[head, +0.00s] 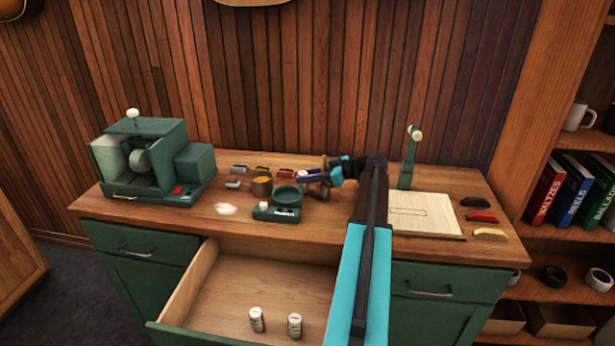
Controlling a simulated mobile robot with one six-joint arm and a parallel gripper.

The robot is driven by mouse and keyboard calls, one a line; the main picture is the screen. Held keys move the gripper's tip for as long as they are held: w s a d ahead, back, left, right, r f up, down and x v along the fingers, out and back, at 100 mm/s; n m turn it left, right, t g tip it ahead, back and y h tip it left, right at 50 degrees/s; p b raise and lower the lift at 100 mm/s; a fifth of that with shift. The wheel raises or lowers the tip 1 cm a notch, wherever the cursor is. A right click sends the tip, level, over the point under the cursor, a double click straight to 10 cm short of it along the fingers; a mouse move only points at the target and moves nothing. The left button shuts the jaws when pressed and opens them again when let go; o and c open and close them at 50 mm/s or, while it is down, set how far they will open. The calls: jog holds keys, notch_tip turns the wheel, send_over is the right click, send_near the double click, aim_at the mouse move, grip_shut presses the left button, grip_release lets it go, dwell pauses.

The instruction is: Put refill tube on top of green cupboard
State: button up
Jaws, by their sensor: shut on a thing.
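My gripper (312,178) is over the wooden top, just right of a small green scale. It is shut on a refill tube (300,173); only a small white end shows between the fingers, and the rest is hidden. I cannot tell whether the tube touches the top. The green cupboard (142,277) has a wooden top (330,237) and stands against the plank wall. Its middle drawer (220,292) is pulled open. Two white labelled tubes stand inside, a left tube (257,319) and a right tube (295,325).
A green machine (150,165) stands on the left. The scale (277,213), an amber jar (262,187) and a white patch (226,209) are near the middle. A green lever post (410,160) and pale board (425,214) are on the right, beside coloured pieces (482,216). Shelves (560,235) stand further right.

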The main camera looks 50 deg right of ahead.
jog(key=shift+f, duration=0.15)
jog(key=o, duration=1.1)
jog(key=shift+c, duration=0.2)
jog(key=shift+r, duration=0.2)
jog(key=b+v, duration=0.3)
jog(key=v, duration=0.9)
